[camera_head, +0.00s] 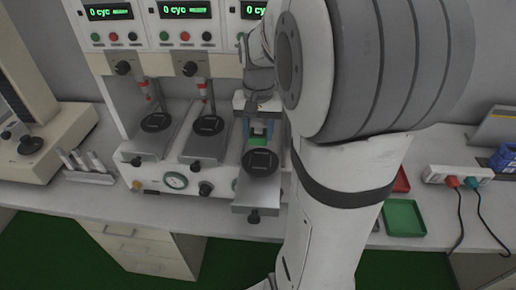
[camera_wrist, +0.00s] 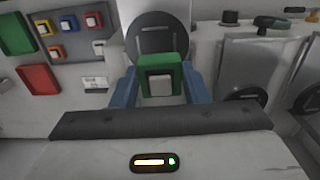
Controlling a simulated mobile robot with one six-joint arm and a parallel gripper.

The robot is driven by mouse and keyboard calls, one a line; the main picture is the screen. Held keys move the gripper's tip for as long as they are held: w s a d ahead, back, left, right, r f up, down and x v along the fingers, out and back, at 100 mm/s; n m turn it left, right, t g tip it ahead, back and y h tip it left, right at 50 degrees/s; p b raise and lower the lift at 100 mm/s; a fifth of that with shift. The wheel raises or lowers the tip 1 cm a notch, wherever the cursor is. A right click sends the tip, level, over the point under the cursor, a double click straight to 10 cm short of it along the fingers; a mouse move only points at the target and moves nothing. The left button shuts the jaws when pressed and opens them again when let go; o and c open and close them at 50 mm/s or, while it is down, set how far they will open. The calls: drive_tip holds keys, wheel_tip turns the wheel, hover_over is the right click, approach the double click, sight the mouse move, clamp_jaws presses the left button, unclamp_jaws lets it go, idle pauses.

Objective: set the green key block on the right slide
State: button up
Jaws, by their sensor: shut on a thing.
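The green key block (camera_head: 259,128) is held at the inner end of the right slide (camera_head: 244,191). This slide sticks out further than the other two and carries a black round disc (camera_head: 260,163). My gripper (camera_head: 258,133) points down with its blue fingers on both sides of the block. In the wrist view the green block (camera_wrist: 174,69), with a pale square centre, sits between the blue fingers of my gripper (camera_wrist: 160,85). The dark disc (camera_wrist: 160,35) lies behind it. I cannot tell whether the block touches the slide or disc.
The middle slide (camera_head: 205,145) and left slide (camera_head: 148,143) stand to the left with discs. A red tray (camera_head: 401,181) and green tray (camera_head: 404,217) lie right of my arm. Several small coloured blocks (camera_wrist: 69,24) show in the wrist view. A power strip (camera_head: 458,175) lies far right.

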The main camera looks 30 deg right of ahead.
sight(260, 132)
drive_tip(key=f, duration=0.7)
drive_tip(key=shift+s+d+f, duration=0.15)
drive_tip(key=shift+d+f, duration=0.05)
drive_tip(key=o, duration=1)
drive_tip(key=shift+o, duration=0.5)
wheel_tip(260, 132, up, 12)
drive_tip(key=shift+f, duration=0.25)
drive_tip(key=shift+a+r, duration=0.1)
drive_tip(key=shift+r, duration=0.1)
drive_tip(key=s+a+f+n+t, duration=0.3)
drive_tip(key=s+a+n, duration=0.3)
drive_tip(key=s+a, duration=0.5)
drive_tip(key=shift+s+a+f+n, duration=0.3)
drive_tip(key=shift+s+a+f, duration=0.15)
drive_tip(key=shift+s, duration=0.4)
